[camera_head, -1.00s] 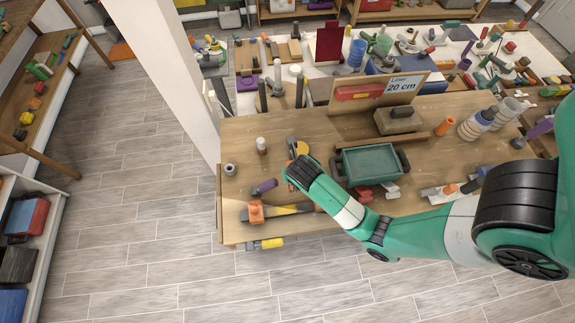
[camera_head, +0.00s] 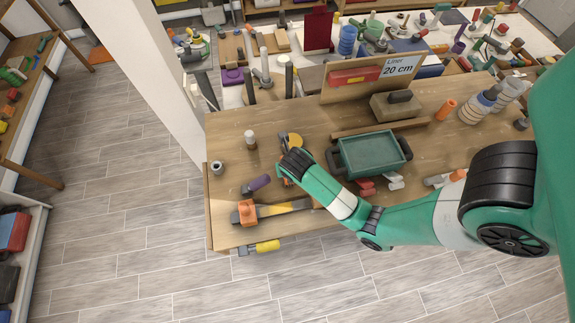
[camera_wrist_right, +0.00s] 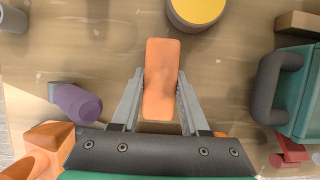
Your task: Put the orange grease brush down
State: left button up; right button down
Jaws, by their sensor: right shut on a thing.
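The orange grease brush (camera_wrist_right: 161,75) shows in the right wrist view as a plain orange block, between the two grey fingers of my right gripper (camera_wrist_right: 160,85). The gripper is shut on it, low over the wooden bench top (camera_wrist_right: 110,50); whether the brush touches the wood I cannot tell. In the head view my right gripper (camera_head: 288,172) is over the left part of the bench, with its wrist hiding most of the brush. My left gripper is not in view.
A round yellow-topped piece (camera_wrist_right: 196,10) lies just beyond the brush. A purple-ended cylinder (camera_head: 257,185) lies to the left, an orange-headed tool (camera_head: 247,212) near the front edge. A green tray (camera_head: 370,153) stands right. Bare wood lies left of the brush.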

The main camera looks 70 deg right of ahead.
jog(key=shift+f, duration=0.25)
jog(key=shift+c, duration=2)
grip_release()
jog(key=shift+r, duration=0.1)
jog(key=shift+r, duration=0.45)
jog(key=p+v, duration=0.1)
jog(key=v, duration=0.4)
jog(key=shift+a+r+p, duration=0.15)
jog(key=shift+r+p, duration=0.25)
jog(key=p+v, duration=0.5)
jog(key=shift+s+a+r, duration=0.15)
jog(key=shift+r, duration=0.15)
